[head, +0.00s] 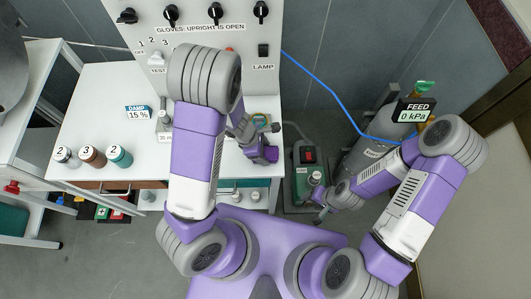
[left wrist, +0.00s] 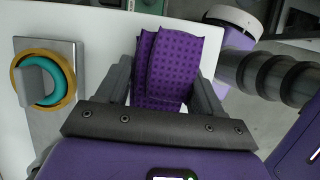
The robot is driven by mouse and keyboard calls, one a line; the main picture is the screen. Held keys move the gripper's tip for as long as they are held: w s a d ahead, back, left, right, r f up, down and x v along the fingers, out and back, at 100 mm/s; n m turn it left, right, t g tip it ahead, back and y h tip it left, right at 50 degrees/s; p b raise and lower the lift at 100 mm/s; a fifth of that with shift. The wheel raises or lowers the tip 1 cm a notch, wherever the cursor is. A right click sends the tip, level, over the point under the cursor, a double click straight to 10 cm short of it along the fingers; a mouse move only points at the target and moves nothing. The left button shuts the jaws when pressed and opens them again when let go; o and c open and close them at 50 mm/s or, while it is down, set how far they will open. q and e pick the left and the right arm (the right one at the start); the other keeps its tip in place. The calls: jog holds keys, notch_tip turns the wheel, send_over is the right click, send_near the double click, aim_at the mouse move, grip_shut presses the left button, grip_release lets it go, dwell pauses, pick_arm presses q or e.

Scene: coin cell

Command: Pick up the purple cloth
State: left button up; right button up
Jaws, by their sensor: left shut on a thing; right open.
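The purple cloth (left wrist: 170,60) is folded and has a dotted pattern. In the left wrist view it sits between the two fingers of my left gripper (left wrist: 165,90), which is shut on it. My right gripper (head: 322,215) is to the right of the table, low near the green machine, and holds nothing that I can see. Its fingers are small in the picture.
A metal plate with orange and teal rings (left wrist: 45,80) lies left of the cloth. Several lidded jars (head: 92,157) and a damp sign (head: 138,113) stand on the table (head: 85,110). A panel with knobs (head: 140,50) rises behind. A green pump (head: 305,180) and grey cylinder (head: 372,140) stand right.

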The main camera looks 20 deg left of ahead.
pick_arm(q)
notch_tip(320, 180, up, 10)
jog(key=p, duration=0.6)
